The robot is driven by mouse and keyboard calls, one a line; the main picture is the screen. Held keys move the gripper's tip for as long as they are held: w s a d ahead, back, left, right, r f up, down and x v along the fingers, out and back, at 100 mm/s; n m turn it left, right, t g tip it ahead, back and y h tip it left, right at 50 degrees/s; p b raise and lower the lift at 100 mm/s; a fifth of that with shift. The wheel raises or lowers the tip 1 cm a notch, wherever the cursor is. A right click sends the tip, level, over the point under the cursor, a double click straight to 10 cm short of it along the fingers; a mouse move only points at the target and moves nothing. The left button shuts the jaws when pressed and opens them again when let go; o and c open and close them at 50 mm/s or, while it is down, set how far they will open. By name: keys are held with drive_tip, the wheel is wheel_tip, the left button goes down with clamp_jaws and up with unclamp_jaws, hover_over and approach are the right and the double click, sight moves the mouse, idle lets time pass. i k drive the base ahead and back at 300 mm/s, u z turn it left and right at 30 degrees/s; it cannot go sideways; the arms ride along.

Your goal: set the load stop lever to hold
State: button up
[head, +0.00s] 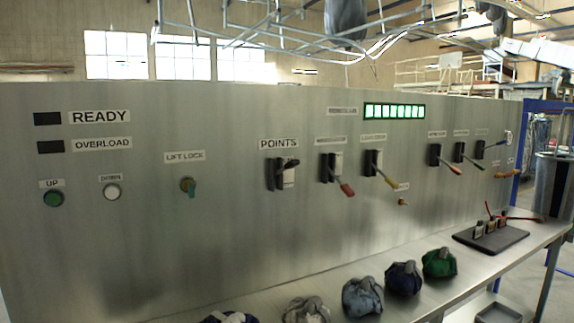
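A steel control panel (230,220) carries several levers. A red-handled lever (345,188) and a yellow-handled lever (388,180) hang down and outward, right of centre. The labels over these are too small to read, so I cannot tell which is the load stop lever or where hold is. My gripper is not in view.
Left of the levers are a black POINTS switch (284,172), a LIFT LOCK knob (188,186), a green UP button (54,198) and a white DOWN button (112,191). A lit green display (394,111) sits above. Several sling bags (403,279) and a dark tray (468,237) rest on the bench below.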

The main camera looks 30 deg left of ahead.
sight(390, 181)
drive_tip(key=z, duration=0.4)
drive_tip(key=i, duration=2.55)
drive_tip(key=u, duration=3.95)
